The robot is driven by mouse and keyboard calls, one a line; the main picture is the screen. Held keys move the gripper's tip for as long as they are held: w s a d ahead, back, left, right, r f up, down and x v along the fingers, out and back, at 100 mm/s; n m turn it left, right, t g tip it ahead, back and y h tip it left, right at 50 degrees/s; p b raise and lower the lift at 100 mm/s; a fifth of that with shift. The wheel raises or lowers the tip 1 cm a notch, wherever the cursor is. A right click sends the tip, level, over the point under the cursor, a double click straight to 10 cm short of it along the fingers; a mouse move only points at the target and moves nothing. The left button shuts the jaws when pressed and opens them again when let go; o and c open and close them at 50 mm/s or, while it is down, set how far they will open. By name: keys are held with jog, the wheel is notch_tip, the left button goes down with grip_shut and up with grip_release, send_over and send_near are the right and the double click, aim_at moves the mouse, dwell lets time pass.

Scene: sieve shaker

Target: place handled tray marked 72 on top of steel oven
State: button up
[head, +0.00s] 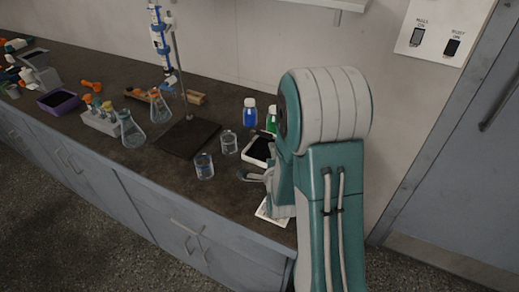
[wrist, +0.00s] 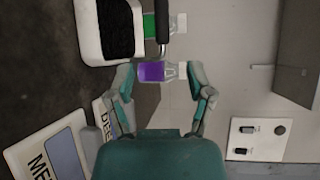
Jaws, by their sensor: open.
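A white tray with a black inside (head: 257,150) sits on the dark counter, partly hidden behind my arm. In the wrist view, its white rim (wrist: 89,40) is at the upper left, and a dark bar-like handle (wrist: 162,22) stands at its right side. No number 72 is readable on it. My gripper (wrist: 160,78) is open, its fingers apart and empty, with the handle ahead of it, not between the fingertips. In the head view, my gripper is low beside the tray, mostly hidden by my arm. I see no steel oven in either view.
Bottles with blue (head: 250,114) and green (head: 271,120) liquid stand behind the tray. Beakers (head: 204,166) stand left of it. A bottle with purple liquid (wrist: 151,72) shows beyond my fingers. A white lettered device (wrist: 30,147) lies lower left. A wall switch plate (wrist: 257,139) is at right.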

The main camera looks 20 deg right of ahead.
aim_at(267, 137)
jog(key=x, duration=0.4)
jog(key=shift+w+d, duration=0.15)
jog(key=shift+d, duration=0.2)
jog(key=shift+w+a+f, duration=0.1)
jog(key=shift+w+a, duration=0.05)
jog(key=shift+w, duration=0.45)
jog(key=x, duration=0.4)
jog(key=shift+w, duration=0.2)
jog(key=shift+w+d, duration=0.3)
jog(key=shift+d, duration=0.15)
jog(key=shift+a, duration=0.3)
grip_shut()
